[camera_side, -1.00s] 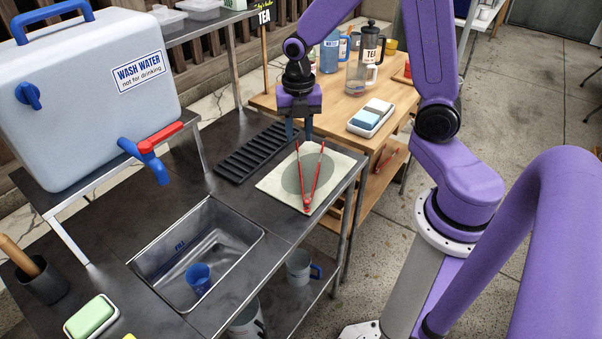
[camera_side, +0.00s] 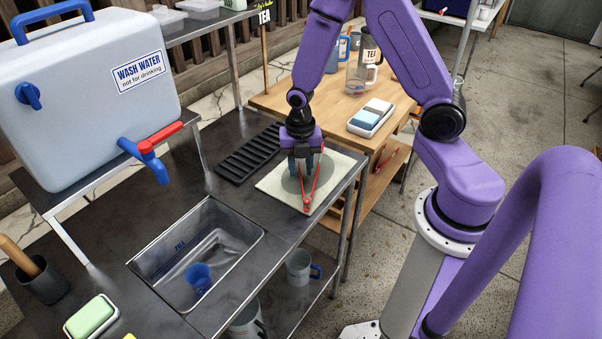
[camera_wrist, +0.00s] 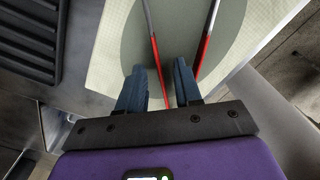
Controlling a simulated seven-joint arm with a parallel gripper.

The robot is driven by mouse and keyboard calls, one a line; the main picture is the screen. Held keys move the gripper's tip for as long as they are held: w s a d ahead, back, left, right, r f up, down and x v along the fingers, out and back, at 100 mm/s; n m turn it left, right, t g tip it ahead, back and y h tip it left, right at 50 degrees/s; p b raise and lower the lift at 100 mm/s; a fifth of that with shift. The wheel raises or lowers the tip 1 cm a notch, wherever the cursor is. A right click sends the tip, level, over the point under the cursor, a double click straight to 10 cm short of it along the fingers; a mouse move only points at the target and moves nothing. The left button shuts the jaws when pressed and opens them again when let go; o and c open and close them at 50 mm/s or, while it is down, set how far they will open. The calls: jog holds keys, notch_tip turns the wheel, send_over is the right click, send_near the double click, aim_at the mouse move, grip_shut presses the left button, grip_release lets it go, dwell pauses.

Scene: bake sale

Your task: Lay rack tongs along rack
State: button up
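The red tongs (camera_side: 306,203) lie spread in a V on a pale mat with a grey oval (camera_side: 272,186). They also show in the wrist view (camera_wrist: 206,45), with grey far ends. The black slotted rack (camera_side: 250,153) lies flat on the dark counter, left of the mat. My gripper (camera_side: 302,174) points down over the mat and partly hides the tongs. In the wrist view my gripper (camera_wrist: 159,78) has its two blue fingers apart. One tong arm runs between the fingers and the other passes outside the right finger. I cannot tell whether they touch.
The large wash water tank (camera_side: 85,100) stands at left. Counter beside the rack is clear.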

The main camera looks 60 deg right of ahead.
jog(key=shift+f, duration=0.35)
grip_shut()
jog(key=shift+r, duration=0.1)
jog(key=shift+w+r, duration=0.1)
jog(key=shift+r, duration=0.7)
jog(key=s+r, duration=1.1)
jog(key=s, duration=0.3)
jog(key=shift+a, duration=0.4)
